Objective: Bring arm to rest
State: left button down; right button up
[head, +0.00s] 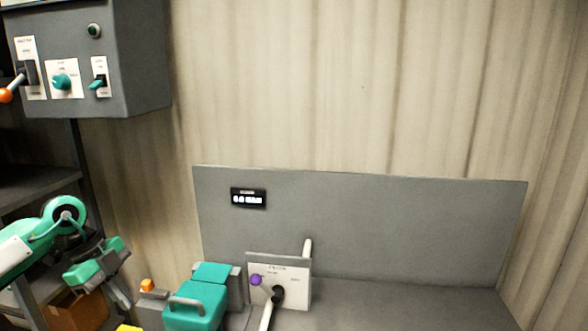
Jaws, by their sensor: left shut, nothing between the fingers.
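My left arm (35,240) comes in from the left edge in the head view, with white and green links. My left gripper (100,263), green and grey, is at the lower left, in front of the shelving. It is shut and holds nothing that I can see. It is apart from the panels and the bench. My right arm and right gripper do not show.
A grey control box (140,60) with switches hangs upper left. Dark shelving (40,185) holds a brown box (82,312). A grey backboard (400,230) carries a small display (248,198). A lever panel (290,272) stands beside a teal handled block (195,305).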

pick_arm(q)
jog(key=d+r+t+h, duration=0.2)
jog(key=d+t+h, duration=0.2)
jog(key=d+h, duration=0.6)
jog(key=d+r+t+h, duration=0.2)
jog(key=d+t+h, duration=0.25)
jog(key=d, duration=1.05)
jog(key=s+a+f+n+t+y, duration=0.2)
jog(key=a+f+n+t+y, duration=0.3)
jog(key=f+n+y, duration=0.4)
jog(key=s+a+f+n+t+y, duration=0.2)
jog(key=a+f+n+y, duration=0.5)
jog(key=f+n+y, duration=0.25)
jog(key=s+a+f+g, duration=0.1)
jog(key=s+f+g, duration=0.55)
jog(key=s, duration=0.45)
jog(key=s+a+f+g, duration=0.1)
jog(key=s+f+g, duration=0.5)
jog(key=s, duration=0.4)
notch_tip(320, 180, down, 35)
jog(key=s, duration=0.3)
jog(key=s+a+f+g, duration=0.1)
jog(key=s+a+f, duration=0.2)
jog(key=s+f, duration=1.4)
jog(key=shift+s+g+y, duration=0.3)
jog(key=shift+s, duration=0.1)
